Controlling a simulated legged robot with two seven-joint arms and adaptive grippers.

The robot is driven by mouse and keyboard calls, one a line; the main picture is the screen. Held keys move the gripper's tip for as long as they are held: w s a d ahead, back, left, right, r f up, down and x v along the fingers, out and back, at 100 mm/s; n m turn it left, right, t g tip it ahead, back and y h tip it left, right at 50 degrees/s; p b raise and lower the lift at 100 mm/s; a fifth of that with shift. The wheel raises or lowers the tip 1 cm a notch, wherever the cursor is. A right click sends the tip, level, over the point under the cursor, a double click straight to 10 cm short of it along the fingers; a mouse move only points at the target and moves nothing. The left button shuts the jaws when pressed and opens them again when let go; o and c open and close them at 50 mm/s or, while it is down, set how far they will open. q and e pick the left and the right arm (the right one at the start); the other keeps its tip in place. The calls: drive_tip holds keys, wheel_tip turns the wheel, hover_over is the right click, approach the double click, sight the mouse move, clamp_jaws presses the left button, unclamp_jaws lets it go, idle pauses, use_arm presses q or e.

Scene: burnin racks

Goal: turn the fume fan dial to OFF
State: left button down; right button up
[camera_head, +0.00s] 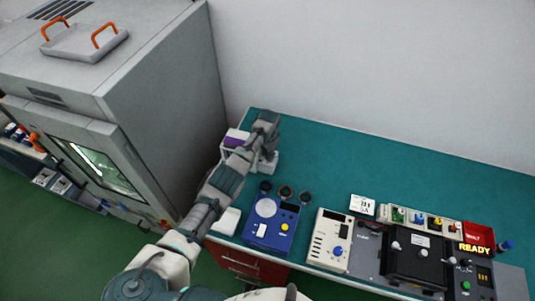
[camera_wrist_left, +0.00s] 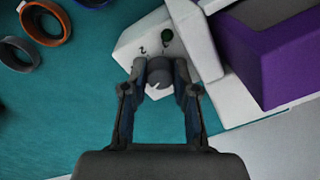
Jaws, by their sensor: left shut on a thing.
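The fume fan is a white unit with a purple block (camera_head: 236,138) at the back left of the teal bench. It also shows at the right of the left wrist view (camera_wrist_left: 290,60). Its white control box (camera_wrist_left: 138,42) carries a small green spot and a mark like a "2". The dark grey dial (camera_wrist_left: 160,74) has a pale pointer on its lower side in that view. My left gripper (camera_wrist_left: 160,80) has its fingers on both sides of the dial, shut on it. In the head view my left arm covers much of the fan, and the dial is hidden. No OFF mark is readable.
Several dark-rimmed rings (camera_head: 285,191) lie near the fan. A blue device (camera_head: 271,224), a cream meter (camera_head: 331,240) and a black fixture (camera_head: 420,256) with a READY display stand to the right. A big grey oven (camera_head: 165,80) stands left. The back right bench is clear.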

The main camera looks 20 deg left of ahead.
use_arm(q)
drive_tip(key=c, duration=1.2)
unclamp_jaws()
drive_tip(key=shift+w+r, duration=0.3)
drive_tip(key=shift+d+f, duration=0.1)
drive_tip(key=shift+f, duration=0.1)
drive_tip(key=r, duration=1.2)
drive_tip(key=shift+d, duration=0.2)
drive_tip(key=shift+f, duration=0.1)
